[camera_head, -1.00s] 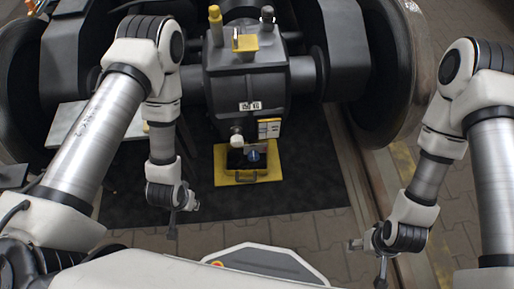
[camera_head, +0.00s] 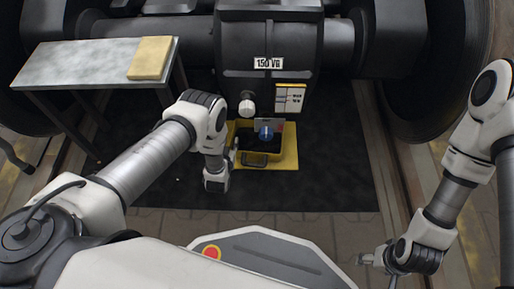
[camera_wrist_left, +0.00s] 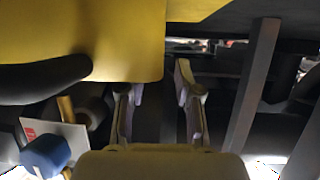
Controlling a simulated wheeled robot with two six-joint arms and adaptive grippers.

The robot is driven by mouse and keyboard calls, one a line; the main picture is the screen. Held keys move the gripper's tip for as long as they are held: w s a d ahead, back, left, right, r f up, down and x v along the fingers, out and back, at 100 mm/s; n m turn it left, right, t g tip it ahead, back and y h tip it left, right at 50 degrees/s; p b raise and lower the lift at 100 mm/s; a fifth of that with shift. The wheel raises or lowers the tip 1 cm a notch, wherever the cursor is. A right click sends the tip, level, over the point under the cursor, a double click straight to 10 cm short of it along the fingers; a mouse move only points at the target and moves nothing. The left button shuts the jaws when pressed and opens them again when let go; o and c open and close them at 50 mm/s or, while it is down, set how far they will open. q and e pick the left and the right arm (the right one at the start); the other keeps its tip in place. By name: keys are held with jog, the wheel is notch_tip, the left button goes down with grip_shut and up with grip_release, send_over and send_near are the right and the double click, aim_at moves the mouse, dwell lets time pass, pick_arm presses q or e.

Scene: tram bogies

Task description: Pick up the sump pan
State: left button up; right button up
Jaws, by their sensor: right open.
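The yellow sump pan (camera_head: 262,159) sits on the floor below the dark gearbox, with a dark inside and a dark handle on its near side. Its yellow wall fills the upper left of the left wrist view (camera_wrist_left: 120,40), with a dark handle-like bar across it. My left gripper (camera_head: 235,151) is beside the pan's left side. In the left wrist view its two fingers (camera_wrist_left: 157,85) stand apart with nothing seen between them; whether they touch the pan is unclear. My right gripper (camera_head: 372,268) is open and empty at the lower right, away from the pan.
The gearbox (camera_head: 268,45) hangs close above the pan. A blue round part (camera_head: 266,132) with a pale plate is over the pan's inside. A grey table (camera_head: 85,62) with a yellow block (camera_head: 151,58) stands at left. Wheels (camera_head: 440,70) flank the gearbox. Dark mat (camera_head: 335,170) right of the pan is clear.

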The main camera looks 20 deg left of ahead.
aim_at(232, 137)
pick_arm(q)
jog(key=b+x, duration=0.1)
jog(key=x, duration=0.2)
jog(key=shift+w+f+b, duration=0.1)
jog(key=shift+f+b, duration=0.3)
jog(key=shift+w+a+r, duration=0.1)
jog(key=shift+w, duration=0.15)
jog(key=shift+r, duration=0.1)
pick_arm(e)
notch_tip(232, 137, down, 3)
jog(key=shift+r, duration=0.1)
pick_arm(q)
grip_shut()
jog(key=shift+r, duration=0.15)
pick_arm(e)
jog(key=shift+r, duration=0.1)
